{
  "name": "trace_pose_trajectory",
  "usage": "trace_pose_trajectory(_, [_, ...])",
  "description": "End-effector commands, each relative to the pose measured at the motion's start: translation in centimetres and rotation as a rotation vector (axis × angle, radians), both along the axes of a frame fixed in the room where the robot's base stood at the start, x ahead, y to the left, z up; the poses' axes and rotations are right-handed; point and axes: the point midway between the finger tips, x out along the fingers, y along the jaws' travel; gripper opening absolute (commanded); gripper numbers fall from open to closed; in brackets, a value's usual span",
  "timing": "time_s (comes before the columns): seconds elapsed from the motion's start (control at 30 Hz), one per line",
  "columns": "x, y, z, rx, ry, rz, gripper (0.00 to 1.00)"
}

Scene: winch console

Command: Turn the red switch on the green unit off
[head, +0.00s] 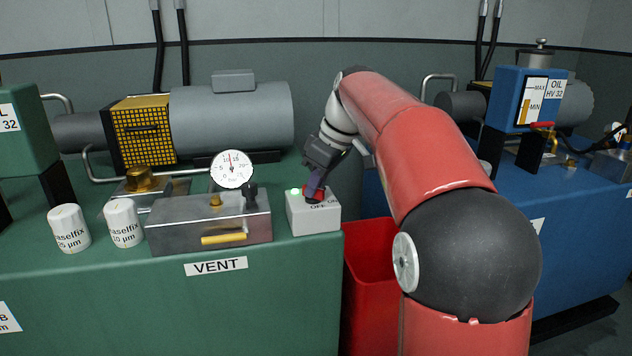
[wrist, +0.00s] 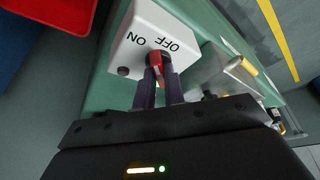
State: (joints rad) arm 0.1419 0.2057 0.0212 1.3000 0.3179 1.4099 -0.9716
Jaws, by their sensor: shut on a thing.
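The green unit (head: 120,300) stands at the left of the head view. On its right end sits a pale switch box (head: 325,222), marked OFF and ON, with a lit green lamp (head: 295,191). The red switch (head: 309,197) is on the box top, partly covered by my gripper (head: 314,188). In the wrist view the red switch (wrist: 158,65) stands between the two dark fingers of my gripper (wrist: 161,82), which is shut on it. The box (wrist: 135,55) shows ON at left and OFF at right. Which mark the switch points to is hard to tell.
A metal block (head: 190,230) with a gauge (head: 232,170), a black knob and a yellow handle is left of the switch box. A red bin (head: 370,270) stands between the green unit and the blue unit (head: 590,215). White filters (head: 69,228) stand further left.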

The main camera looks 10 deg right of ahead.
Motion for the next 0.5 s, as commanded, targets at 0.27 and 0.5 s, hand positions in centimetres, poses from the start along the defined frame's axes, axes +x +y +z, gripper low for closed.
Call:
trace_pose_trajectory(0.27, [-0.17, 0.17, 0.15, 0.000, 0.000, -0.256, 0.00])
trace_pose_trajectory(0.5, [-0.20, 0.32, 0.19, 0.000, -0.001, -0.477, 0.00])
